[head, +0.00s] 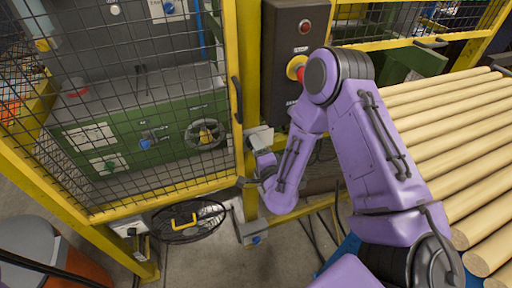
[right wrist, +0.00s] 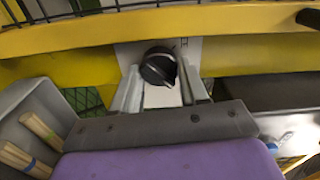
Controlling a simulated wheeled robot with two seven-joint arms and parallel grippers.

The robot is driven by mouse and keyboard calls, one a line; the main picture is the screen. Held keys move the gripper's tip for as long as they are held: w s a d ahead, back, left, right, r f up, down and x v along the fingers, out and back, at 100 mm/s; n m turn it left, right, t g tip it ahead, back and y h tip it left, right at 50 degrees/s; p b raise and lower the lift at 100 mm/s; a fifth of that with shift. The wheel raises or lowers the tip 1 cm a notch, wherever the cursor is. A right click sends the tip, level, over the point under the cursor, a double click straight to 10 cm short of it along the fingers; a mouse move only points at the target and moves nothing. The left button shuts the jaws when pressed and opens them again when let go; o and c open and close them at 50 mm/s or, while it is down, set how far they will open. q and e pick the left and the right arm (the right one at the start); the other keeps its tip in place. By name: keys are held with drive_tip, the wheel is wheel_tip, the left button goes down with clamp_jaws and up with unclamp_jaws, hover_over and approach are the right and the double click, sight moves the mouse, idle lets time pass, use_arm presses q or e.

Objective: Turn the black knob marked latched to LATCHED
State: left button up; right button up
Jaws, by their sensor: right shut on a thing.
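The black knob (right wrist: 158,66) sits on a pale plate (right wrist: 190,52) fixed to a yellow beam in the right wrist view. Its ridge appears to slant toward the lower right. The plate's markings are too small to read. My right gripper (right wrist: 160,92) is shut on the knob, with one pale finger on each side of it. In the head view my right gripper (head: 259,143) is at the yellow post beside the mesh gate, and the knob is hidden there. My left gripper is not in view.
A yellow mesh gate (head: 150,190) encloses a green machine (head: 140,135) at left. A dark control box with a red emergency stop (head: 298,69) stands close to my right arm. Turned wood rods (head: 450,140) lie at right. A lower box with a blue knob (head: 255,238) is below.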

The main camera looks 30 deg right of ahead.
drive_tip(key=o, duration=0.8)
drive_tip(key=b+v, duration=0.1)
drive_tip(key=v, duration=0.9)
drive_tip(key=shift+s+a, duration=0.1)
drive_tip(key=shift+s, duration=0.2)
drive_tip(key=shift+b, duration=0.3)
